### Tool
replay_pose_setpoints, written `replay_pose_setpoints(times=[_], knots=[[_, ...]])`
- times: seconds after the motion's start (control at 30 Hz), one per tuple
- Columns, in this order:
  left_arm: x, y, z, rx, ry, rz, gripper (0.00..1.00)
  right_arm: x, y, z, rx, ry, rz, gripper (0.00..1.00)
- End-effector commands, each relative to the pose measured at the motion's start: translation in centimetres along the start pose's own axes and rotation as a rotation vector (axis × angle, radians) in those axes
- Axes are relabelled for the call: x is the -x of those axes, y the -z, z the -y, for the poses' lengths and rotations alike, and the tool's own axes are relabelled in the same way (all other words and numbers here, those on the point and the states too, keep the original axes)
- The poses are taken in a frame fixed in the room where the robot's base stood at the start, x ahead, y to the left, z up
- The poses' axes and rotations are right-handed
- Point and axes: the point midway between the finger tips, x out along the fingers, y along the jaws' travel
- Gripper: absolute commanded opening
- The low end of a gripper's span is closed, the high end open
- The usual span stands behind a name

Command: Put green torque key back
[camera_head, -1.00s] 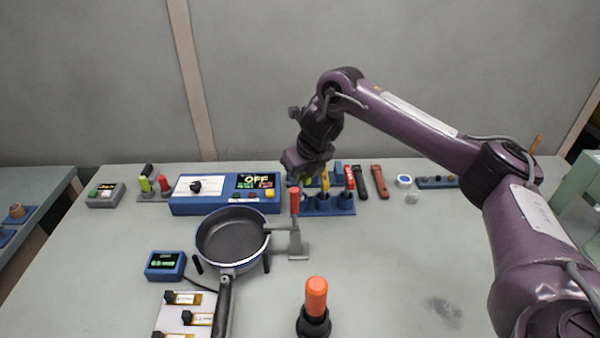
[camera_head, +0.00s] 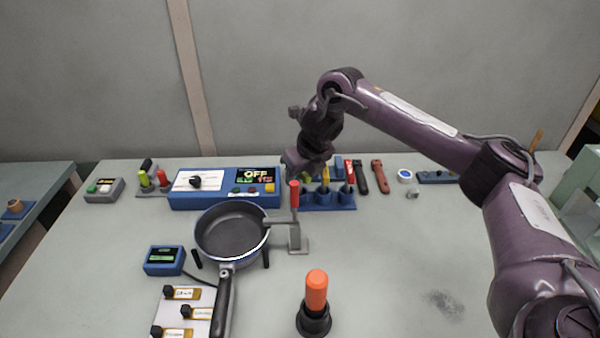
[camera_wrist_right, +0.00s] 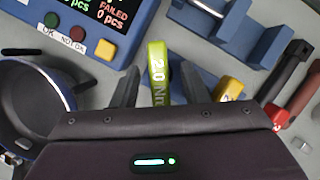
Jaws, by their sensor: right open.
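The green torque key (camera_wrist_right: 158,72), with "2.0 N" lettering, stands between the two fingers of my right gripper (camera_wrist_right: 158,88) in the right wrist view. The fingers are open, one on each side, with gaps to the key. The key's lower end is hidden by the gripper body. In the head view the right gripper (camera_head: 303,168) is over the left end of the blue key rack (camera_head: 345,203), and only a sliver of green shows there. A yellow key (camera_head: 325,176) and a red key (camera_head: 349,172) stand upright in the rack. My left gripper is not in view.
A blue control box (camera_head: 222,203) reading OFF is left of the rack. A pan (camera_head: 230,233) and a red-handled clamp (camera_head: 294,197) stand in front. An orange-handled tool (camera_head: 316,292) is nearer.

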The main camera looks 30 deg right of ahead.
Motion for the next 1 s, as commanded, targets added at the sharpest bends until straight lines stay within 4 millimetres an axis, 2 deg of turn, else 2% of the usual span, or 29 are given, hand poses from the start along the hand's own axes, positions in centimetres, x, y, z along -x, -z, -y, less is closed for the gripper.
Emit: replay_pose_setpoints(times=[0.13, 0.23, 0.33, 0.4, 0.6, 0.87, 1.0], knots=[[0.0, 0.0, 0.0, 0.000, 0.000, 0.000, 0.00, 0.1, 0.0, 0.0, 0.000, 0.000, -0.001, 0.41], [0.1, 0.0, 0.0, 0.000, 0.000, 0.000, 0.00, 1.1, -0.1, 0.0, 0.001, -0.001, 0.001, 0.41], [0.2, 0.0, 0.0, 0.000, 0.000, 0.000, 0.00, 2.8, -0.1, 0.1, 0.001, 0.001, 0.003, 0.41], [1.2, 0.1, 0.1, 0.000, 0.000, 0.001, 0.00, 4.5, -0.3, 0.1, 0.003, 0.002, 0.004, 0.41], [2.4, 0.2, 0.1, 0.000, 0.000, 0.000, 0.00, 7.2, -0.2, 0.1, 0.000, 0.002, 0.002, 0.41], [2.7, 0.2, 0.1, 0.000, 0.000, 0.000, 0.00, 7.8, 0.0, 0.0, 0.000, 0.000, -0.001, 0.41], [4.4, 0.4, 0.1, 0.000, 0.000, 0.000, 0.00, 9.5, -0.7, 0.0, 0.000, 0.000, 0.000, 0.41]])
